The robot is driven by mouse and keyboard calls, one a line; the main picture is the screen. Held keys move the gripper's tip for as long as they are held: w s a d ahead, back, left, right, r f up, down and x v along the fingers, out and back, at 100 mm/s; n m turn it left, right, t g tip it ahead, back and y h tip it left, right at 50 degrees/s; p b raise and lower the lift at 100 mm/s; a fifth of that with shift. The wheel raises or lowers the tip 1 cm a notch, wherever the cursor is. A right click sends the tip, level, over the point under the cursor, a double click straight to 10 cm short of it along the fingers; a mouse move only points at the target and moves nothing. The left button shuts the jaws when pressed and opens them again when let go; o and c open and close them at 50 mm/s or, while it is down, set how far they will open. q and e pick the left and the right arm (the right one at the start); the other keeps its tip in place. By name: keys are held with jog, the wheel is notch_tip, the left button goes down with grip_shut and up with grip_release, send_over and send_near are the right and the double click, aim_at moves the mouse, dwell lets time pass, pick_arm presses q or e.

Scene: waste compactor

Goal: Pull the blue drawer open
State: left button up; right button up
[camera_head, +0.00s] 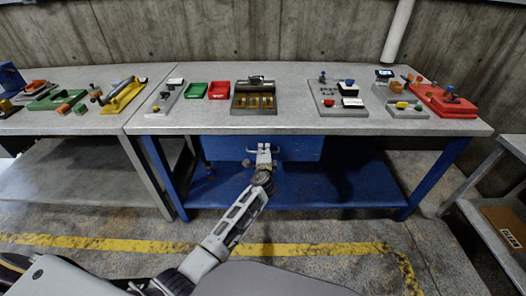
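The blue drawer (225,148) hangs under the grey top of the middle workbench, and its front looks flush under the bench edge. My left gripper (263,149) is at the middle of the drawer front, with my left arm coming up from below. The gripper covers the middle of the front, so a handle there cannot be made out. The fingers are too small to tell whether they are open or shut, or whether they touch the drawer. My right gripper is not in view.
On the workbench top (285,122) are a green bin (196,91), a red bin (219,91), a dark tray with yellow slots (253,100) and several fixtures. A blue lower shelf (330,188) lies below the drawer. The floor in front is clear, with a yellow line (310,249).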

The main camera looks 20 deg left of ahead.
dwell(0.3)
pick_arm(q)
jog(key=shift+c, duration=1.1)
grip_shut()
jog(key=shift+s, duration=0.1)
